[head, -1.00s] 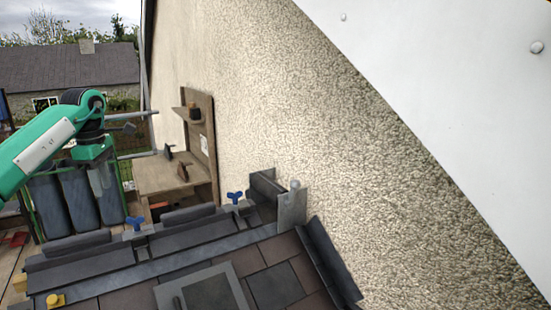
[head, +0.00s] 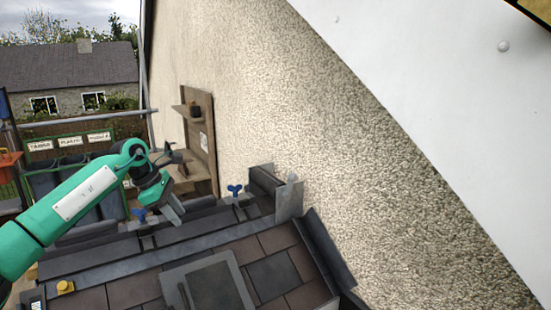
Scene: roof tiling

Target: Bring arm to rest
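My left arm comes in from the left in green. Its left gripper (head: 170,208) shows as a grey end hanging below the wrist, in front of the far edge of the roof and the blue-knobbed clamps. I see nothing held in it, but its fingers are too small and angled to tell open from shut. My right gripper is not in view.
The tiled roof (head: 132,285) lies below, with a grey-framed roof window (head: 238,272) and a yellow piece (head: 65,286). A blue-knobbed clamp (head: 235,190) stands at its edge. A wooden bench with shelf (head: 198,130) stands behind, beside a rough wall (head: 310,150).

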